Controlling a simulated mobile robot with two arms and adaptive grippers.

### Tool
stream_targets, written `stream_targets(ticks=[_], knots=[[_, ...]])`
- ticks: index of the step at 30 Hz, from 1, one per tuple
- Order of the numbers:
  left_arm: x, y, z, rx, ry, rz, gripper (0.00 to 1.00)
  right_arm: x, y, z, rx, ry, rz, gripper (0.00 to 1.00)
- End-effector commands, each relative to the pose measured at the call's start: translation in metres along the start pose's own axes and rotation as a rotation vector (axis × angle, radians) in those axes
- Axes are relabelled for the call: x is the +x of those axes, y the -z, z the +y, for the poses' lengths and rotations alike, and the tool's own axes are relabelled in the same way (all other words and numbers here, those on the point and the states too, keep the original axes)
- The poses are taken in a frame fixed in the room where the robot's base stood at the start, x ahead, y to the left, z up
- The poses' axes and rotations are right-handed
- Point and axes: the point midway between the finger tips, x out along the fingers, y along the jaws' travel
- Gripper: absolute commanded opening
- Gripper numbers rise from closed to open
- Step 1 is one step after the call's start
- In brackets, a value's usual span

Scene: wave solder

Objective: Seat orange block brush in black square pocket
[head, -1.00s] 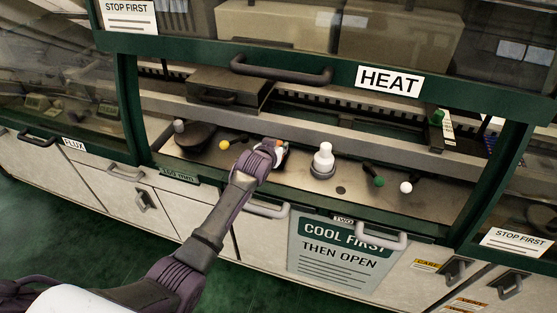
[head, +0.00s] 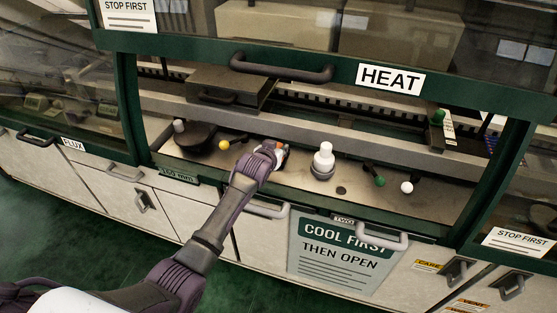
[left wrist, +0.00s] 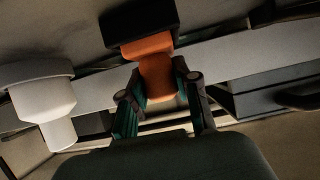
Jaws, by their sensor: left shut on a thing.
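My left gripper (head: 276,152) is over the steel shelf of the HEAT bay, left of the white bottle (head: 323,158). In the left wrist view its two fingers (left wrist: 163,98) are shut on the orange block brush (left wrist: 154,66). A black square piece (left wrist: 138,24) meets the far end of the orange body. I cannot tell whether it is the pocket or part of the brush, nor how deep the orange part sits. In the head view the gripper hides most of the brush. My right gripper is not in view.
The white bottle also shows close by in the left wrist view (left wrist: 45,105). A yellow-ball lever (head: 224,145) and a dark round pot (head: 194,138) stand left. Green (head: 379,181) and white (head: 406,187) knobs stand right. The green HEAT hood with its handle (head: 282,68) hangs above.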

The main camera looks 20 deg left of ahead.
Motion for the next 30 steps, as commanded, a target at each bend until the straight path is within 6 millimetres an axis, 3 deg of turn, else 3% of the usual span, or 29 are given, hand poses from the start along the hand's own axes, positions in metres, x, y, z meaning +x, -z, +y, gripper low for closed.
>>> stream_targets(ticks=[5, 6, 11, 25, 30], knots=[[0.001, -0.003, 0.0, 0.0, 0.0, -0.006, 0.0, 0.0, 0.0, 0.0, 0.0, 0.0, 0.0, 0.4], [0.001, -0.004, 0.0, 0.0, 0.0, -0.006, 0.32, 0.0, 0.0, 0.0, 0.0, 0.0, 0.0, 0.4], [0.001, -0.003, 0.0, 0.0, 0.0, -0.006, 0.59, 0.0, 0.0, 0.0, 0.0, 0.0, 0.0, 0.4], [0.0, -0.002, 0.0, 0.0, 0.0, -0.004, 0.6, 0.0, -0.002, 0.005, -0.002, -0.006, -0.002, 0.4], [-0.011, -0.002, 0.0, 0.0, 0.0, -0.002, 0.6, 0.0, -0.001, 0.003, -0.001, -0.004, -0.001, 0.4]])
